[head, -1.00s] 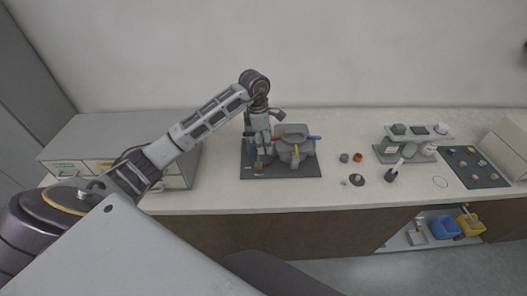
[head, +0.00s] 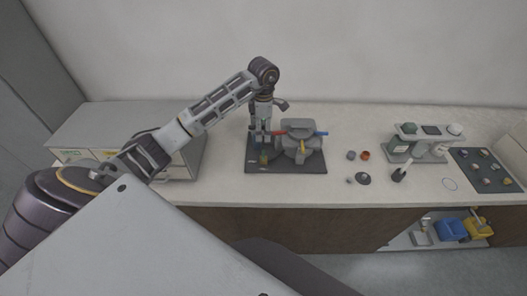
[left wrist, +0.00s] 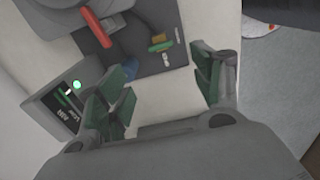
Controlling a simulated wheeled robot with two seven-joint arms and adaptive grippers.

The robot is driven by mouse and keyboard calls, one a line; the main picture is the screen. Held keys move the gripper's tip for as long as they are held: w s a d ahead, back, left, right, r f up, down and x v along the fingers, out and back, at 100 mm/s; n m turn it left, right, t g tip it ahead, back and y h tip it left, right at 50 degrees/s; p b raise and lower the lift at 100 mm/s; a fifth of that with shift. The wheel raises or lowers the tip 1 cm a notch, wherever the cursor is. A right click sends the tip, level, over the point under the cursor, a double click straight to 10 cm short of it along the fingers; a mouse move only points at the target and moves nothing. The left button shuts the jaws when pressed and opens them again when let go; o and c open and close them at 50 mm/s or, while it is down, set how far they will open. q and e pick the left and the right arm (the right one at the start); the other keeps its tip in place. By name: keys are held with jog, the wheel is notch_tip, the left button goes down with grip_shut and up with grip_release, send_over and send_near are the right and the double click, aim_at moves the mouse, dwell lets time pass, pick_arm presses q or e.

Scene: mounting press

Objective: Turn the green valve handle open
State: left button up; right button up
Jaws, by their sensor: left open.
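The press (head: 303,146) stands on a dark mat (head: 310,168) on the counter. It has red (head: 281,133), blue (head: 322,133) and yellow (head: 302,146) handles. A small green piece (head: 264,159) shows low beside my left gripper (head: 260,148); I cannot tell for sure that it is the valve handle. In the left wrist view a small green piece (left wrist: 162,46) lies beside a yellow one over the mat, beyond the fingertips. My left gripper is open in that view (left wrist: 165,87), with its green pads wide apart and nothing between them. My right gripper is not in view.
A dark box with a lit green lamp (left wrist: 77,85) is close to the left finger in the wrist view. A drawer cabinet (head: 180,160) stands at the left.

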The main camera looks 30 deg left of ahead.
aim_at(263, 154)
pick_arm(q)
notch_tip(263, 154, down, 10)
jog(key=shift+s+f+p, duration=0.1)
jog(key=shift+p, duration=1)
jog(key=shift+f, duration=1.15)
jog(key=shift+c, duration=0.5)
jog(key=c, duration=0.9)
